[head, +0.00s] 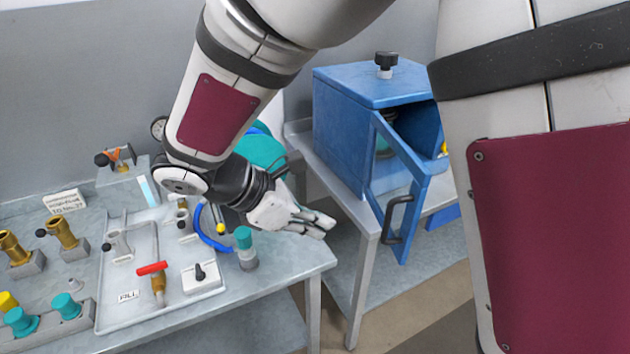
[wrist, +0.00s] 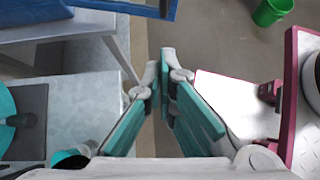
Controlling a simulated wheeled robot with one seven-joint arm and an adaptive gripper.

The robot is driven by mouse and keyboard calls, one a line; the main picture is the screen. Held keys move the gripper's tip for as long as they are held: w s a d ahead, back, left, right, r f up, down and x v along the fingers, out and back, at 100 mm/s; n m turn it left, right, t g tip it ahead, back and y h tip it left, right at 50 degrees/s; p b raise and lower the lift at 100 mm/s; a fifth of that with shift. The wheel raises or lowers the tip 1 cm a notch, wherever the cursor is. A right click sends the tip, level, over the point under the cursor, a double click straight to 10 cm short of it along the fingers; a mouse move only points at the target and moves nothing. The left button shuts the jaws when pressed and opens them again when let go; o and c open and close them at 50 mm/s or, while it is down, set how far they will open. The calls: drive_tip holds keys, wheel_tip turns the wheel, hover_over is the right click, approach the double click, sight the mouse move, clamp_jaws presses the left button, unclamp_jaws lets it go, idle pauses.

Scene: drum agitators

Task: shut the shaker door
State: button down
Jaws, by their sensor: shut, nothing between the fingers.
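The shaker (head: 340,125) is a blue box with a black knob on top, standing on a grey table in the head view. Its blue framed door (head: 410,165) stands open, swung outward, with a dark handle (head: 397,218) on it. Part of the shaker's interior shows behind the door. My gripper (head: 328,226) is shut and empty, to the left of the door handle and apart from it. In the wrist view my gripper (wrist: 167,62) has its fingertips together. A blue edge of the door (wrist: 135,8) shows at the top there.
A grey bench (head: 280,275) with valves and a tray (head: 120,310) lies at left, close under my gripper. A teal-capped valve (head: 245,250) stands near its right edge. The shaker's table (head: 365,240) has a metal leg. A green bucket (wrist: 272,11) stands on the floor.

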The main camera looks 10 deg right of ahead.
drive_tip(key=d+r+p+x, duration=0.1)
drive_tip(key=d+r+x, duration=0.1)
drive_tip(key=x, duration=0.9)
drive_tip(key=shift+w+d+f+p, duration=0.2)
drive_tip(key=shift+w+f+p, duration=0.05)
drive_tip(key=shift+p, duration=0.15)
drive_tip(key=shift+d, duration=0.1)
